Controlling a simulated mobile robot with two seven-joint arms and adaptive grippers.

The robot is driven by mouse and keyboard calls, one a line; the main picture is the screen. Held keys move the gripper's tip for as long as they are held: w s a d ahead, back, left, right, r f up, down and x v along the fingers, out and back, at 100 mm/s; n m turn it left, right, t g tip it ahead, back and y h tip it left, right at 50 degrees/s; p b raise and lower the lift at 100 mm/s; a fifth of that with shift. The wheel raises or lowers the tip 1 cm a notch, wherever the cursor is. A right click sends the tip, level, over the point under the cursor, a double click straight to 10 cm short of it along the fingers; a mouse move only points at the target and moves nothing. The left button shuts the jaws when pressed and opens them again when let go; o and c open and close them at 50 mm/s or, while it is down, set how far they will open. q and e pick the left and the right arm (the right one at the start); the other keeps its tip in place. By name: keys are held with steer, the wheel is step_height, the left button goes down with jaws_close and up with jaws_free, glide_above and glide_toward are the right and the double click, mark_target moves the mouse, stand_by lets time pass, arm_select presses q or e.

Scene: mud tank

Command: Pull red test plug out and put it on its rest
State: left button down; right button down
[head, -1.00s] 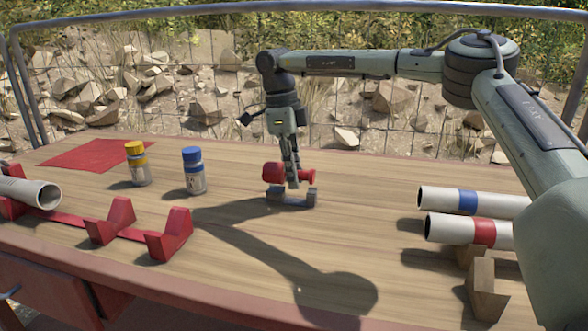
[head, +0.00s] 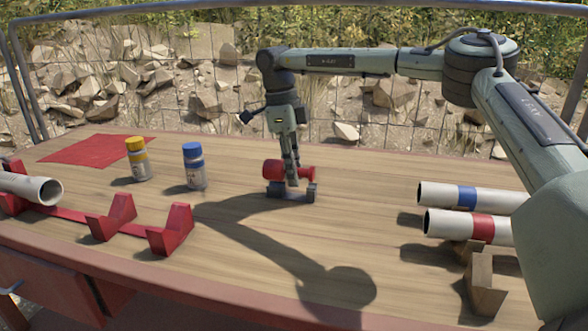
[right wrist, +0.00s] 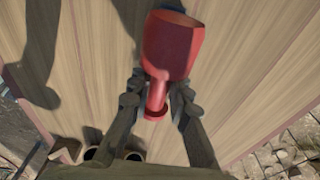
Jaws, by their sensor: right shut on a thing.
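The red test plug (head: 274,170) lies level over a small grey-blue rest (head: 311,194) near the middle of the table. It sits low against the rest; the fingers partly hide the contact. My right gripper (head: 292,183) points down and is shut on the plug's narrow stem. In the right wrist view the plug's wide head (right wrist: 172,45) lies beyond the fingertips of my right gripper (right wrist: 160,98), with the stem between them. My left gripper is not in view.
Two white pipes, one with a blue band (head: 467,197) and one with a red band (head: 483,228), lie on wooden blocks (head: 485,287) at right. A yellow-capped bottle (head: 139,160), a blue-capped bottle (head: 194,168) and a red cradle (head: 170,231) holding another pipe (head: 32,188) are at left.

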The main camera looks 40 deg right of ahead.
steer(key=shift+f, duration=0.55)
stand_by(0.4)
steer(key=c, duration=1.3)
jaws_free()
steer(key=shift+c, duration=0.2)
steer(key=r, duration=0.4)
steer(key=w+r, duration=0.1)
steer(key=r, duration=0.3)
steer(key=a+r, duration=0.1)
steer(key=r, duration=0.3)
steer(key=shift+w+a, duration=0.1)
steer(key=shift+w, duration=0.1)
